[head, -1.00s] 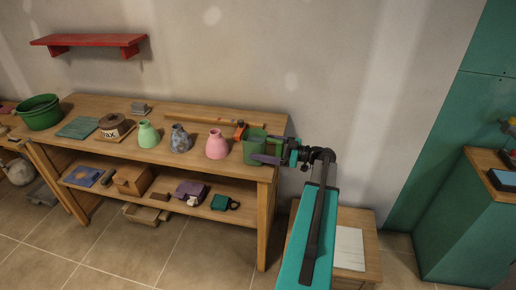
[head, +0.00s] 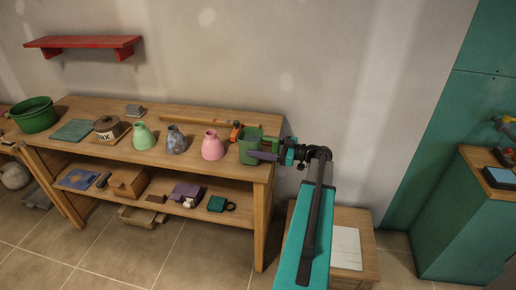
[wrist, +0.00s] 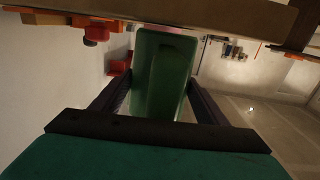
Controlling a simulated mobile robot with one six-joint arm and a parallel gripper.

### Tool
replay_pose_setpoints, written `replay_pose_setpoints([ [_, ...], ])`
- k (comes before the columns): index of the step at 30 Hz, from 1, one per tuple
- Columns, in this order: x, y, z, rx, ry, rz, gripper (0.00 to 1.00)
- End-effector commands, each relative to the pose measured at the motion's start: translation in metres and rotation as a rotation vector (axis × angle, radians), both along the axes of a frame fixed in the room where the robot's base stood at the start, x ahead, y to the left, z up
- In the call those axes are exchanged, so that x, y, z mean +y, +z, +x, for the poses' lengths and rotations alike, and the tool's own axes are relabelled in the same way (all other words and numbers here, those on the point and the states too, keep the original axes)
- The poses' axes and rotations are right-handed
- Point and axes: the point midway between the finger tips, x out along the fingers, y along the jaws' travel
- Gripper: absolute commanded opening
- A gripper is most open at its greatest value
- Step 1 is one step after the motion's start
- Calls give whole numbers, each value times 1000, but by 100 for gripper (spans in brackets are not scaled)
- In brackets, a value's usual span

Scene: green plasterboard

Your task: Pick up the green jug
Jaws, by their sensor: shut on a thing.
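The green jug (head: 249,146) is at the right end of the wooden workbench, upright, to the right of a pink vase. My gripper (head: 266,154) reaches it from the right and is shut on it. In the wrist view the jug (wrist: 163,72) fills the space between the two dark fingers of my gripper (wrist: 161,100). I cannot tell whether the jug's base touches the bench top.
The pink vase (head: 213,145), a grey mottled vase (head: 177,141) and a light green vase (head: 143,137) stand left of the jug. An orange-headed tool (head: 236,131) lies behind it. A wooden stand (head: 348,220) is below right; the wall is behind.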

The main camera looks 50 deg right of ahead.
Motion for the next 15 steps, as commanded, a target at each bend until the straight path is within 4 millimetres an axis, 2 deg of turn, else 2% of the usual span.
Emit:
replay_pose_setpoints([
  [9, 1, 28, 0, -4, 0, -3, 36],
  [15, -8, 30, -36, -3, -4, -1, 36],
])
